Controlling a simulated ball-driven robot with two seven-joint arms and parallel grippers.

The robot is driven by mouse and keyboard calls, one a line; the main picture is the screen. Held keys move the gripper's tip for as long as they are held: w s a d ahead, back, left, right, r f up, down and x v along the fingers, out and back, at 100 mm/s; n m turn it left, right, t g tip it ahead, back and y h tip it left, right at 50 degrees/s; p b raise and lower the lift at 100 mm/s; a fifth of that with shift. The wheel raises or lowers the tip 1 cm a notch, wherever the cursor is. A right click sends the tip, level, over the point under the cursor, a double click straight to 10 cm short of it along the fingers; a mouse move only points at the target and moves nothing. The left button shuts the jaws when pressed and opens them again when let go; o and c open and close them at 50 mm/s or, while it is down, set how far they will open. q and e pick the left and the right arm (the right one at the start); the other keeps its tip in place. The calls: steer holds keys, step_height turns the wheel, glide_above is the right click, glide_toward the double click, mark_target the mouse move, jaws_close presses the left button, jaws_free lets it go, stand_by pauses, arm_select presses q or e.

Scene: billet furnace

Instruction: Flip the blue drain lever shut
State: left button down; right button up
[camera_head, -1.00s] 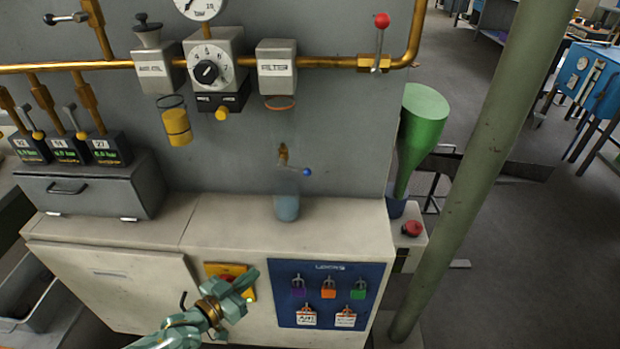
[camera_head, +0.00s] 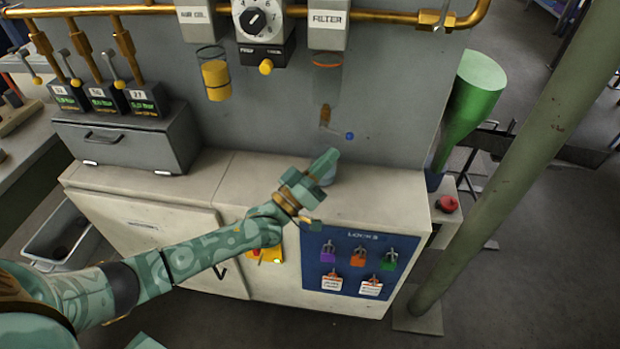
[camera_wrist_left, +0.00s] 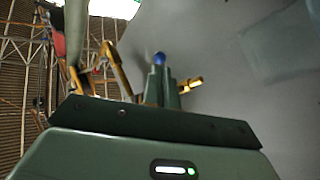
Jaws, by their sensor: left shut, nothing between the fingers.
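The blue drain lever's ball end (camera_head: 349,135) sticks out to the right of a small brass drain valve (camera_head: 325,114) on the grey panel, below the filter. My left gripper (camera_head: 330,159) is shut and empty, a little below and left of the ball in the head view. In the left wrist view the blue ball (camera_wrist_left: 159,57) shows just past the tips of the shut left gripper (camera_wrist_left: 160,72), with brass fittings to the right. I cannot tell whether the fingers touch the lever. My right gripper is not in view.
A bluish cup (camera_head: 328,178) stands on the cabinet top, partly hidden behind my left gripper. The filter bowl (camera_head: 326,80) hangs above the valve. A green funnel (camera_head: 475,95) stands right of the panel. The lock board (camera_head: 345,262) is on the cabinet front.

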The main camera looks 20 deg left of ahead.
mark_target(348, 138)
arm_select(q)
steer(key=x, duration=0.3)
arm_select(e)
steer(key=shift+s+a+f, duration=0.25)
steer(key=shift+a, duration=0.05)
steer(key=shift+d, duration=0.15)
arm_select(q)
steer(key=n+t+y+b, duration=0.1)
steer(key=n+t+b, duration=0.1)
steer(key=n, duration=0.1)
steer(key=shift+d+r+y, duration=0.1)
steer(key=shift+d+y, duration=0.25)
steer(key=shift+y, duration=0.05)
steer(key=shift+w+r+n+t+b, duration=0.2)
steer(key=shift+n+t+b, duration=0.15)
steer(key=shift+n, duration=0.25)
steer(key=shift+s+r, duration=0.15)
steer(key=shift+r, duration=0.1)
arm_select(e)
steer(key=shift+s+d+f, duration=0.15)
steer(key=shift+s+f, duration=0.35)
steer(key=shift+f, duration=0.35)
